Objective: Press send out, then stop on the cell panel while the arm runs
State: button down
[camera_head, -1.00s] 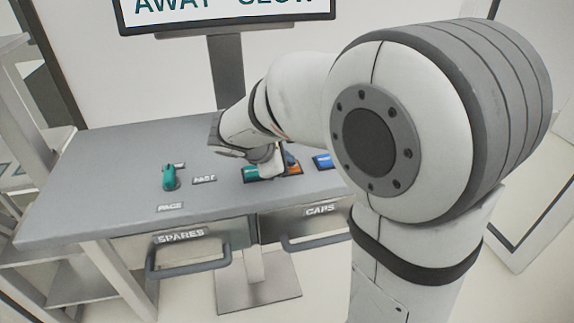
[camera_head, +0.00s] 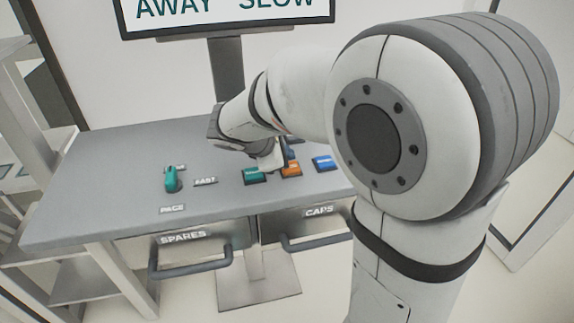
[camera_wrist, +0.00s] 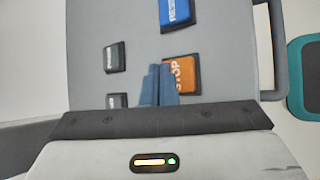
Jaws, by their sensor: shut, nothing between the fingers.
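The orange STOP button (camera_head: 291,170) sits on the grey bench top between a teal-green button (camera_head: 254,176) and a blue button (camera_head: 322,163). In the wrist view the STOP button (camera_wrist: 182,76) lies just right of my fingertips, which overlap its edge; the blue button (camera_wrist: 178,13) is beyond it.
A teal lever (camera_head: 171,180) stands left of the buttons, by PACE and FAST labels. A screen (camera_head: 230,12) reads AWAY SLOW. SPARES (camera_head: 183,250) and CAPS (camera_head: 318,222) drawers with handles are under the bench top (camera_head: 110,180). Shelving stands at the left.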

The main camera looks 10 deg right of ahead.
aim_at(288, 170)
jog(key=shift+r+p, duration=1.6)
jog(key=shift+r, duration=0.7)
jog(key=shift+s+d+f, duration=0.1)
jog(key=shift+s+d, duration=0.05)
jog(key=shift+s, duration=0.1)
jog(key=s+f+m+g+y, duration=0.2)
jog(key=s+m+y, duration=0.5)
jog(key=s+m, duration=0.9)
jog(key=s+f, duration=0.1)
jog(key=s, duration=0.3)
jog(key=shift+s+g, duration=0.15)
jog(key=shift+g, duration=0.15)
